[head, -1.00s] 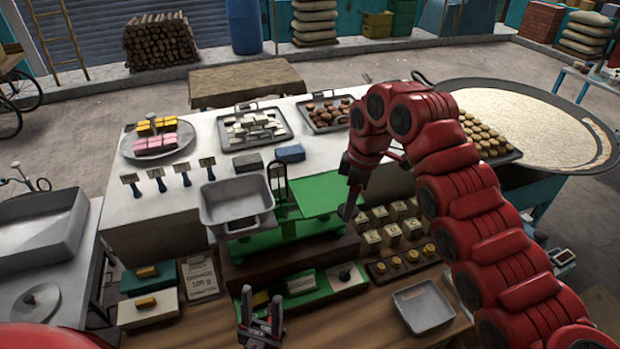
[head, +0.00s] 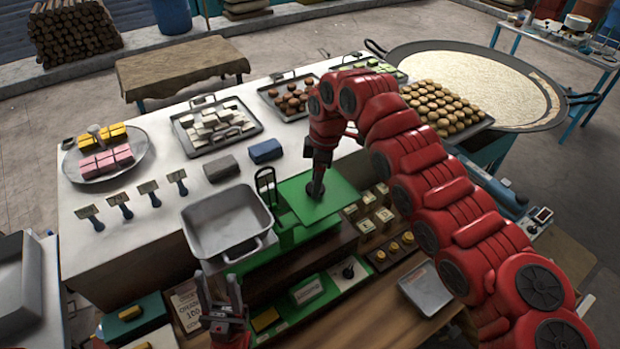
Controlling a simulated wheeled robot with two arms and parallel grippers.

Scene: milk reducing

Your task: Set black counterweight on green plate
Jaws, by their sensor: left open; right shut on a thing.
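The green plate (head: 338,197) is the flat square on the right side of the green scale. My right gripper (head: 319,172) points down over the middle of this plate. It is shut on the black counterweight (head: 316,189), a small dark piece that is partly hidden by the fingers. The counterweight is at or just above the plate's surface; I cannot tell whether it touches. My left gripper (head: 220,285) is open and empty, fingers up, in front of the scale near the counter's front edge.
A grey metal pan (head: 228,222) sits on the scale's left side. A small grey tray (head: 426,289) lies on the wooden counter at front right. Yellow-topped weights (head: 392,246) stand right of the scale. Blue (head: 265,151) and grey (head: 221,168) blocks lie behind it.

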